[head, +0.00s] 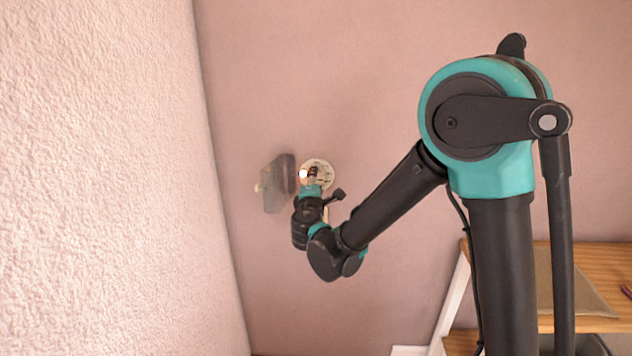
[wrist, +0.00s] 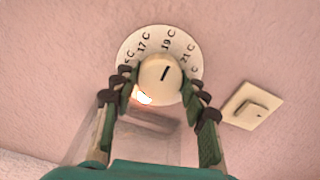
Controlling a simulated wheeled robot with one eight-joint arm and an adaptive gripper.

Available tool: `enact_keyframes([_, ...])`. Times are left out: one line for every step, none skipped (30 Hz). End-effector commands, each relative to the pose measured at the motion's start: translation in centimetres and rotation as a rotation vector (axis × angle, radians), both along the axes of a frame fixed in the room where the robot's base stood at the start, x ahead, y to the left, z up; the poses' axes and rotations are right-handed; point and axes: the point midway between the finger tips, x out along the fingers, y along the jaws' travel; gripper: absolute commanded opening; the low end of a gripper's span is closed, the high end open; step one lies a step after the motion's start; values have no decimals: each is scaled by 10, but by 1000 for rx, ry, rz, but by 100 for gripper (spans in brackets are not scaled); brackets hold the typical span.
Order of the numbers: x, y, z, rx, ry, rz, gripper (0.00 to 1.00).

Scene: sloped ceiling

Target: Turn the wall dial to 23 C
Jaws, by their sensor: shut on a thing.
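The wall dial (wrist: 131,46) is a round white plate with black marks; 17 C, 19 C and 21 C are readable in the wrist view. Its cream knob (wrist: 160,80) has a black pointer line, tilted slightly right of upright and pointing about at 19 C. The marks at both ends are partly hidden by my fingers. My gripper (wrist: 160,88) has one finger on each side of the knob and is shut on it. In the head view the dial (head: 325,170) is small and partly covered by my gripper (head: 311,176).
A cream wall switch (wrist: 253,105) is right of the dial in the wrist view. A grey wall fixture (head: 277,184) sits close left of the dial in the head view. A textured wall (head: 110,180) borders the left. A wooden desk (head: 610,262) stands at lower right.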

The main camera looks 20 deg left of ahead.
Motion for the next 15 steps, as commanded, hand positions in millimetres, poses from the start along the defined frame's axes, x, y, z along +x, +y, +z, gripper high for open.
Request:
enact_keyframes([0,-1,-1,41,11,0,15])
enact_keyframes([0,-1,-1,69,17,0,15])
enact_keyframes([0,-1,-1,106,26,0,15])
enact_keyframes([0,-1,-1,133,32,-1,15])
enact_keyframes([0,-1,-1,161,39,-1,15])
enact_keyframes([0,-1,-1,198,47,-1,15])
enact_keyframes([0,-1,-1,226,54,-1,15])
enact_keyframes([0,-1,-1,254,60,-1,15])
enact_keyframes([0,-1,-1,291,69,-1,15])
enact_keyframes([0,-1,-1,318,75,-1,15])
enact_keyframes([0,-1,-1,346,82,-1,15])
enact_keyframes([0,-1,-1,383,91,-1,15])
enact_keyframes([0,-1,-1,411,97,-1,15])
enact_keyframes([0,-1,-1,439,104,-1,15])
enact_keyframes([0,-1,-1,476,112,-1,15])
